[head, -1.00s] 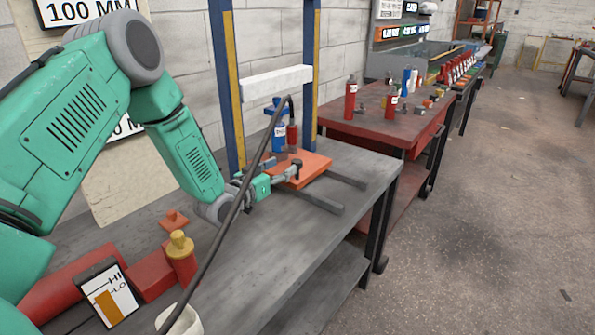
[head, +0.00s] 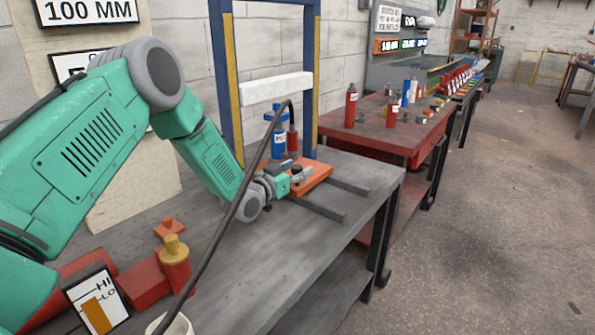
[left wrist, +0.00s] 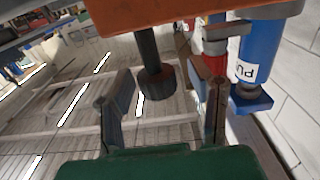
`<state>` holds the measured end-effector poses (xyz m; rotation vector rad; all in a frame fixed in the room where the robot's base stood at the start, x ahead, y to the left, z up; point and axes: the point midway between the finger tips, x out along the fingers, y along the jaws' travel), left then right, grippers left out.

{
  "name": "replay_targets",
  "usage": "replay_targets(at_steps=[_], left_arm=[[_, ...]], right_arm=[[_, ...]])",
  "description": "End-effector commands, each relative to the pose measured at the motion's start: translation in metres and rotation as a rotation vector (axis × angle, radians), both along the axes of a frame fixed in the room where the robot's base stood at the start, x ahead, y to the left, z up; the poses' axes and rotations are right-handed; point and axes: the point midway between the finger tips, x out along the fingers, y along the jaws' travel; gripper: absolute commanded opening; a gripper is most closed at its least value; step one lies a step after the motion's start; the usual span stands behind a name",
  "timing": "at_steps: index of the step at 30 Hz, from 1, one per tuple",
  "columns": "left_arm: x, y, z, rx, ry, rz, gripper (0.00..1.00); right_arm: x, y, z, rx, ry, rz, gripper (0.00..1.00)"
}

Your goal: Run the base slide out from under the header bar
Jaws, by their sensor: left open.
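The base slide is an orange plate (head: 319,174) lying on dark rails (head: 348,186) at the foot of a blue frame. The white header bar (head: 277,87) crosses between the posts above and behind it. A blue cylinder (head: 278,143) and a red cylinder (head: 292,142) stand under the bar. My left gripper (head: 300,176) is at the near left side of the slide. In the left wrist view a dark round knob (left wrist: 156,82) on a stem hangs from the orange plate (left wrist: 170,14), between the open fingers of the gripper (left wrist: 165,95), apparently touching neither. My right gripper is not in view.
A black hose (head: 226,220) arches from the red cylinder across the bench (head: 265,265), in front of my left arm. A red pump with a yellow cap (head: 174,262) and a HI/LO gauge card (head: 97,300) stand at the near left. The bench's right front is clear.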

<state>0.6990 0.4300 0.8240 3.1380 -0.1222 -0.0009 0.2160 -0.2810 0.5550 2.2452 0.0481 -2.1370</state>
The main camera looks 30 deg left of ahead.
Motion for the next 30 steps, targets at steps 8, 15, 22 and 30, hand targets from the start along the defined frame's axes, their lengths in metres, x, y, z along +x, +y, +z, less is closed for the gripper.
replay_targets(at_steps=[8, 15, 22, 30], left_arm=[[0.0, -0.001, 0.0, 0.001, 0.0, 0.0, 0.0], [0.0, -0.002, 0.001, 0.0, 0.0, 0.0, 0.0], [-0.002, -0.02, 0.001, -0.001, 0.002, -0.004, 0.0], [-0.006, -0.067, 0.001, -0.001, 0.002, -0.007, 0.0]], right_arm=[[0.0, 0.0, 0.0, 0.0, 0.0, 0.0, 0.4], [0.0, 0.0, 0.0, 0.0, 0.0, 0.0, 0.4], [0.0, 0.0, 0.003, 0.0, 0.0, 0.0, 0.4], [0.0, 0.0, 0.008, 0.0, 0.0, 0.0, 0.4]])
